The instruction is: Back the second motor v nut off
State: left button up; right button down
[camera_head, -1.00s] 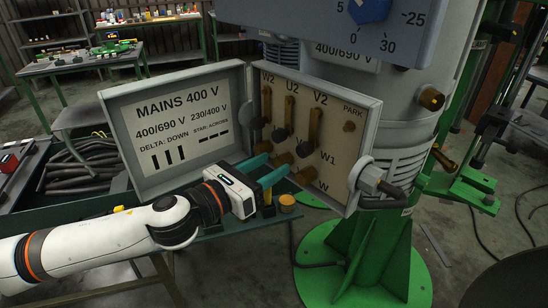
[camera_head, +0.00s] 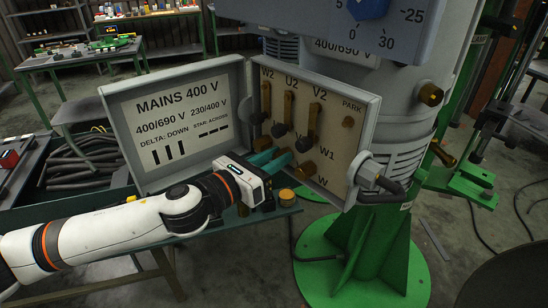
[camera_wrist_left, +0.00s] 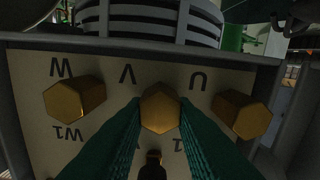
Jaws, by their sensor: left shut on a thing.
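My left gripper (camera_head: 283,157) reaches in from the left to the lower terminal row of the open motor terminal box (camera_head: 345,183). In the left wrist view, its two teal fingers are shut on the sides of the brass hexagonal V nut (camera_wrist_left: 160,108), at the middle of the row. A brass nut under the W mark (camera_wrist_left: 75,100) and one under the U mark (camera_wrist_left: 241,114) stand on either side. In the head view the fingers mostly hide the V nut; the W nut (camera_head: 306,170) shows beside them. My right gripper is not in view.
The box lid (camera_head: 178,125), with its wiring label, hangs open on the left. Brass links (camera_head: 313,120) and dark knobs fill the upper terminals. A small yellow-topped piece (camera_head: 287,194) sits on the bench edge below my gripper. A grey cable gland (camera_head: 370,170) juts out right.

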pick_arm(q)
jog(key=shift+n+p, duration=0.35)
jog(key=shift+n, duration=0.35)
jog(key=n+p, duration=0.1)
jog(key=n, duration=0.2)
jog(key=n+p, duration=0.1)
jog(key=n, duration=0.2)
jog(key=n+p, duration=0.1)
jog(key=n, duration=0.2)
jog(key=shift+w+a+n+p, duration=0.15)
jog(key=shift+n+p, duration=0.15)
jog(key=shift+p, duration=0.1)
jog(key=n+p, duration=0.2)
jog(key=n, duration=0.3)
jog(key=shift+f, duration=0.15)
jog(key=shift+f+n+p, duration=0.2)
jog(key=shift+n+p, duration=0.6)
jog(key=shift+n, duration=2)
jog(key=o, duration=1)
